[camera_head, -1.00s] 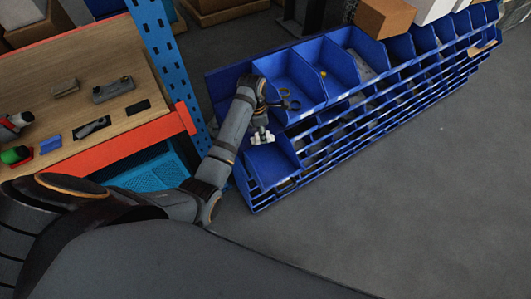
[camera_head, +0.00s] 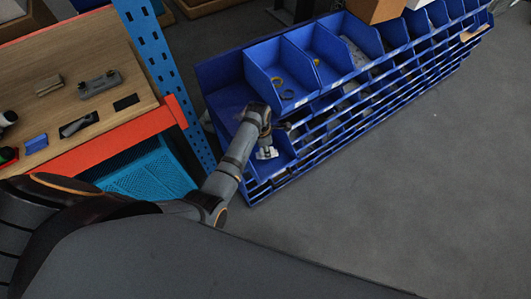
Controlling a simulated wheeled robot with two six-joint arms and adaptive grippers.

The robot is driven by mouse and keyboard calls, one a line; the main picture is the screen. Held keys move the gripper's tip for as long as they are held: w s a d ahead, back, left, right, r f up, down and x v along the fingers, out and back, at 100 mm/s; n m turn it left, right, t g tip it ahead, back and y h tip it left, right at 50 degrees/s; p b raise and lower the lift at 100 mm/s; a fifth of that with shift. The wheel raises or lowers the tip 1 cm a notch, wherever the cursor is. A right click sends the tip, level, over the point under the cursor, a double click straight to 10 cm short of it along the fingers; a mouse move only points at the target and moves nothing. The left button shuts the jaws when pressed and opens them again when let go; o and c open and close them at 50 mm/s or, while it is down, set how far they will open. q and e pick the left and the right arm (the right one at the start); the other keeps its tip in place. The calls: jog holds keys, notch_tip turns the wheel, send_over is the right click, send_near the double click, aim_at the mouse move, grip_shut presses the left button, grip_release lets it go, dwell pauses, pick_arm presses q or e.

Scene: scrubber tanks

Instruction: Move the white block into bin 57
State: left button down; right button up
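My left arm reaches from the lower left to the blue bin rack, and its gripper (camera_head: 266,146) points down at the near-left lower bin (camera_head: 285,157). A small white shape (camera_head: 268,153) shows at the fingertips, over or inside this bin. It could be the white block or pale finger parts; it is too small to tell. The finger opening cannot be made out. No bin number is readable, so I cannot tell which bin is 57. My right gripper is not in view.
Upper blue bins (camera_head: 283,70) hold small ring-like parts beside my wrist. A wooden workbench (camera_head: 60,75) with tools, a blue perforated post (camera_head: 165,75) and a light-blue crate (camera_head: 150,178) stand left. Grey floor (camera_head: 410,180) at right is clear.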

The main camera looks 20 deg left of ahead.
pick_arm(q)
notch_tip(320, 180, down, 4)
jog(key=shift+r, duration=0.2)
jog(key=shift+f, duration=0.2)
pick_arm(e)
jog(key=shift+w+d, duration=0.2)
pick_arm(q)
jog(key=shift+f, duration=0.1)
jog(key=c, duration=0.9)
grip_release()
jog(key=shift+c, duration=0.2)
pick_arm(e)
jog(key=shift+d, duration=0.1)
pick_arm(q)
jog(key=shift+r, duration=0.25)
jog(key=r, duration=0.4)
jog(key=a+r, duration=0.1)
jog(key=r, duration=0.6)
jog(key=shift+s+a+r, duration=0.15)
jog(key=shift+s+r, duration=0.15)
jog(key=shift+s, duration=0.1)
